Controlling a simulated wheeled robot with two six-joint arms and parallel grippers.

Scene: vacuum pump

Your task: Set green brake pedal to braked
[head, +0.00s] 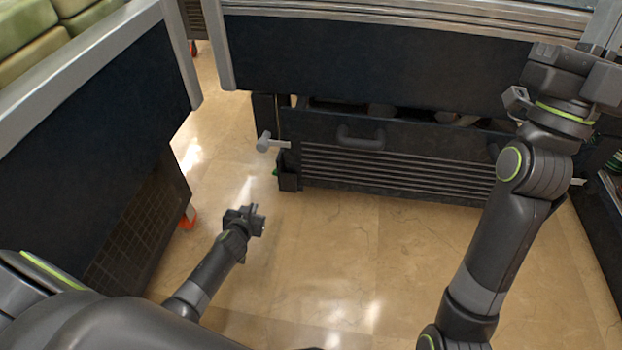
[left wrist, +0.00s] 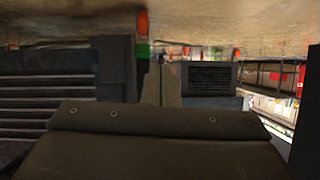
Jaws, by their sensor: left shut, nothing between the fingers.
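A small green pedal (head: 275,172) shows at the lower left corner of the dark cabinet with the slatted front, mostly hidden in the head view. In the left wrist view, which is upside down, a green piece (left wrist: 142,50) sits beside an orange-red wheel-like part (left wrist: 142,22) near the floor. My left gripper (head: 257,221) is low over the floor, in front and slightly left of the pedal, apart from it. It is shut and empty. My right gripper (head: 515,100) is raised at the upper right, far from the pedal; its jaws are unclear.
The slatted cabinet (head: 400,165) has a grey lever (head: 270,143) sticking out at its left end. A dark cabinet (head: 110,140) stands at the left, with an orange part (head: 189,217) at its foot. The tiled floor (head: 330,265) between is clear.

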